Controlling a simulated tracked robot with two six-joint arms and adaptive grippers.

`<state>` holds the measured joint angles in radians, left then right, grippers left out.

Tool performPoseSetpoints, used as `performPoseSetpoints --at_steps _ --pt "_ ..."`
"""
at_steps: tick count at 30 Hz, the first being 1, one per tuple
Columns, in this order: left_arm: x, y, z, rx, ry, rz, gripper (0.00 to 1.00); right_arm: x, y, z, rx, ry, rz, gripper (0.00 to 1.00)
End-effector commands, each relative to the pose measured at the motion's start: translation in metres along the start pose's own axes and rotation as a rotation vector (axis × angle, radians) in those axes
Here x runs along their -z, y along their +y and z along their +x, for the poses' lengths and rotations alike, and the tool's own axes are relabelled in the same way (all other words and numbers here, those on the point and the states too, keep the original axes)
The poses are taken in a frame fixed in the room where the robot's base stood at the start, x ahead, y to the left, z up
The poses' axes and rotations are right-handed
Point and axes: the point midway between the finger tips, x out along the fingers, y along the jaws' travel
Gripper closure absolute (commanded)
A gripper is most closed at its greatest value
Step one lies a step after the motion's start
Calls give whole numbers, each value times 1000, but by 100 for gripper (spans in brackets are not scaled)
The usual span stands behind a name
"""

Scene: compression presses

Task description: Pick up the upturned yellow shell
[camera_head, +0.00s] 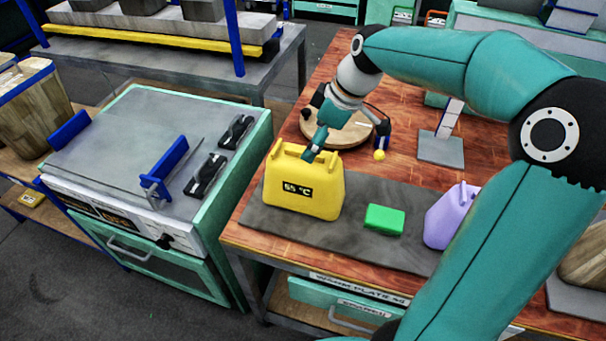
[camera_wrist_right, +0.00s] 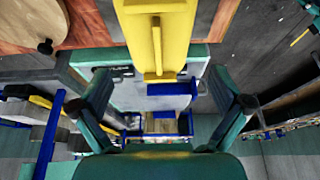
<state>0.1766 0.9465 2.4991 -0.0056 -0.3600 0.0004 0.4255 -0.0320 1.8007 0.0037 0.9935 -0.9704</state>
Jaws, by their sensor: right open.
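The yellow shell (camera_head: 303,188) stands on a dark grey mat (camera_head: 352,238) near the left edge of the wooden table. A dark label on its front appears to read 65 °C. In the right wrist view the shell (camera_wrist_right: 157,35) is a narrow yellow body at the top centre, with a bar-like ridge along its middle. My right gripper (camera_head: 315,150) is just above the shell's top edge in the head view. In the right wrist view its two fingers (camera_wrist_right: 160,82) are spread wide, with the shell ahead between their lines. Contact cannot be told. My left gripper is not in view.
A green block (camera_head: 384,219) and a purple shell (camera_head: 450,214) stand right of the yellow one. A round wooden board (camera_head: 337,132) lies behind. A grey press (camera_head: 150,165) with blue plates and black handles stands left, across a narrow gap. My right arm covers the right side.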

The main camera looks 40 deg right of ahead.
Motion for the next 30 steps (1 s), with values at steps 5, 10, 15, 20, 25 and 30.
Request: performPoseSetpoints --at_steps 5,10,15,20,25,30 --pt "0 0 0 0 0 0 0 0 0 18 0 0 1 0" --pt "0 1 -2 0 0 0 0 -1 1 28 2 -1 2 0" --pt "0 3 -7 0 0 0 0 -3 3 51 3 -3 4 0" --pt "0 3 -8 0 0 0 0 -3 3 69 1 -1 4 0" --pt "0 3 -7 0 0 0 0 -3 4 72 -2 1 4 0" --pt "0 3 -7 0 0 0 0 -3 4 71 -2 1 4 12"
